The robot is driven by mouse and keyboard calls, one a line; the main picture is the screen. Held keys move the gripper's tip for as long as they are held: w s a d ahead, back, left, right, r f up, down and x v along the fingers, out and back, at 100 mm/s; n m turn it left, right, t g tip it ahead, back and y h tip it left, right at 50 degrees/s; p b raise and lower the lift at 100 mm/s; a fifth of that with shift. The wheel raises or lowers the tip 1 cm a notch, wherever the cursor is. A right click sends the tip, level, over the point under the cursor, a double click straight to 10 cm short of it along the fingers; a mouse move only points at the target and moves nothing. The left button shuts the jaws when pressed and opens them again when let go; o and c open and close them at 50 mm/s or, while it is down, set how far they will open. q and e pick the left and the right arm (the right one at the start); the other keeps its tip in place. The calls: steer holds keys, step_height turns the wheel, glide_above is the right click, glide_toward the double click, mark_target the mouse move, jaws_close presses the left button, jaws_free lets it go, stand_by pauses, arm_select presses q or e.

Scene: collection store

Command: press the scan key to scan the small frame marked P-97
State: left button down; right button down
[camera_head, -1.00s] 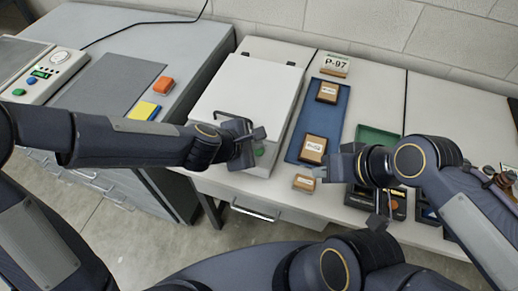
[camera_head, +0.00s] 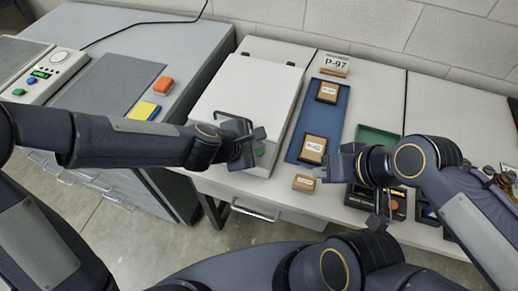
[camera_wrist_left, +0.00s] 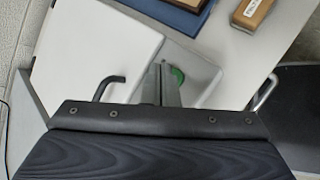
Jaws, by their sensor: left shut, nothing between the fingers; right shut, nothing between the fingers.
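The scanner (camera_head: 245,90) is a white box with its lid lying flat, so whatever is inside is hidden. A round green key (camera_head: 259,151) sits at its front right; it also shows in the left wrist view (camera_wrist_left: 178,76). My left gripper (camera_head: 256,138) is shut and empty, its fingertips over or just beside the key; I cannot tell whether they touch it. A card reading P-97 (camera_head: 335,65) stands at the back, behind the blue tray (camera_head: 303,121). No small frame with a readable P-97 mark shows. My right gripper (camera_head: 323,173) is shut and empty, right of the tray's front end.
Two brown labelled blocks, a farther one (camera_head: 327,92) and a nearer one (camera_head: 312,149), lie in the blue tray. A smaller one (camera_head: 303,183) lies in front of it. A green tray (camera_head: 377,137) is behind my right gripper. The left cabinet holds a control panel (camera_head: 45,75).

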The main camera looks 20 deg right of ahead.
arm_select(q)
steer(key=shift+f, duration=0.1)
steer(key=shift+f+b, duration=0.3)
steer(key=shift+b, duration=0.1)
